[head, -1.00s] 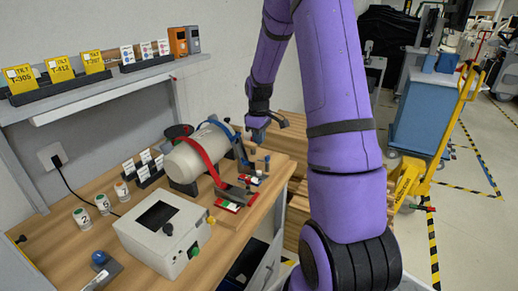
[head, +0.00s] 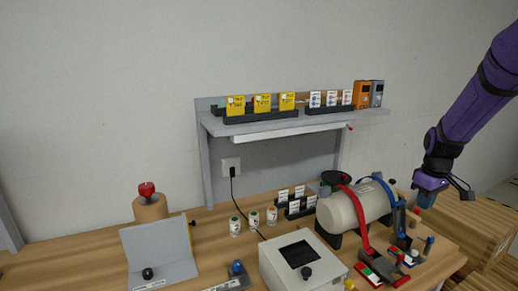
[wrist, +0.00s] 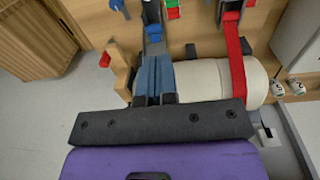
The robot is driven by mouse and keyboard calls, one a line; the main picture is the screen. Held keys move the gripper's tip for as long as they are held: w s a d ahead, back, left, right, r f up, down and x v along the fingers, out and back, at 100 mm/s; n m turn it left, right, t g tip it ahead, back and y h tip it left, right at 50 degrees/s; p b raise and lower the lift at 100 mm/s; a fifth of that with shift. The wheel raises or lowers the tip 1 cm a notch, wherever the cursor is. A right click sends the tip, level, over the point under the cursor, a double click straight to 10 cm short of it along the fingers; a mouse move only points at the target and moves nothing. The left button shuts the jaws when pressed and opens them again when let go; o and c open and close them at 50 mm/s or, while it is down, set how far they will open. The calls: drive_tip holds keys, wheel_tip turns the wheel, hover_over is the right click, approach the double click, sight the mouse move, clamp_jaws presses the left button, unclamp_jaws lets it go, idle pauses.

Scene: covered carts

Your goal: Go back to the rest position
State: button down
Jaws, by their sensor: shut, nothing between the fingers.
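My gripper (head: 426,200) is at the right in the head view, on my purple arm, above and right of the cream tank. Its fingers are together with nothing between them. In the wrist view the blue fingers (wrist: 153,78) are side by side in front of the tank (wrist: 205,80). The cream tank (head: 352,212) lies on its side in a dark cradle on the workbench, with a red strap (head: 357,218) and a blue strap (head: 384,195) around it. The gripper appears apart from the tank.
A grey control box (head: 300,262) stands left of the tank. Several numbered cups (head: 253,220) stand behind it. A shelf (head: 290,122) holds yellow tags and two small devices. A red mushroom button (head: 147,190) is far left. Wooden boxes (head: 490,225) stand right of the bench.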

drive_tip(key=s+a+r+m+t, duration=0.2)
drive_tip(key=s+a+r, duration=0.7)
drive_tip(key=a+r, duration=0.5)
drive_tip(key=s+a+r+t, duration=0.1)
drive_tip(key=s+a, duration=0.3)
drive_tip(key=s, duration=0.4)
drive_tip(key=s+a+r+m+t, duration=0.1)
drive_tip(key=s+a+r, duration=0.2)
drive_tip(key=s, duration=0.5)
drive_tip(key=shift+s+a+r+m+t, duration=0.3)
drive_tip(key=shift+a+r, duration=0.1)
drive_tip(key=shift+r, duration=0.1)
